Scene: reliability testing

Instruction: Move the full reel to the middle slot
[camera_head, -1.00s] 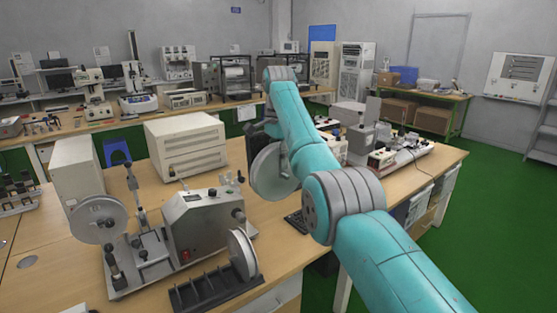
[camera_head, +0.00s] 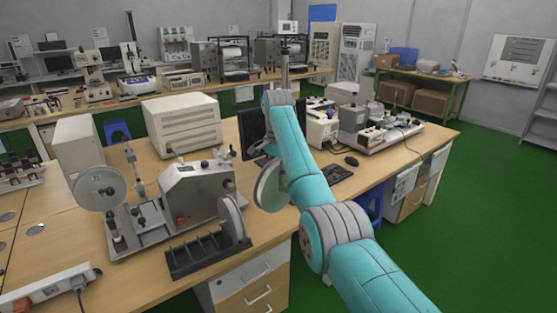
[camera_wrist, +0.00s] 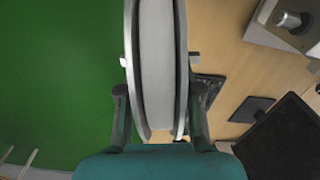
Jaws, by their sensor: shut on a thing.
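My gripper (camera_wrist: 158,92) is shut on a full reel (camera_wrist: 157,65), with one finger on each side of it. The reel stands edge-on in the wrist view. In the head view this grey reel (camera_head: 269,186) hangs beside my teal arm, partly hidden by it. My gripper is mostly hidden there. A dark slotted rack (camera_head: 200,262) lies at the table's front edge, left of the held reel and apart from it. Another reel (camera_head: 232,219) stands at the rack's right end. The slots to its left look empty.
A grey winding machine (camera_head: 192,197) with a reel (camera_head: 100,188) on its left stands behind the rack. Green floor (camera_head: 455,220) is clear at right.

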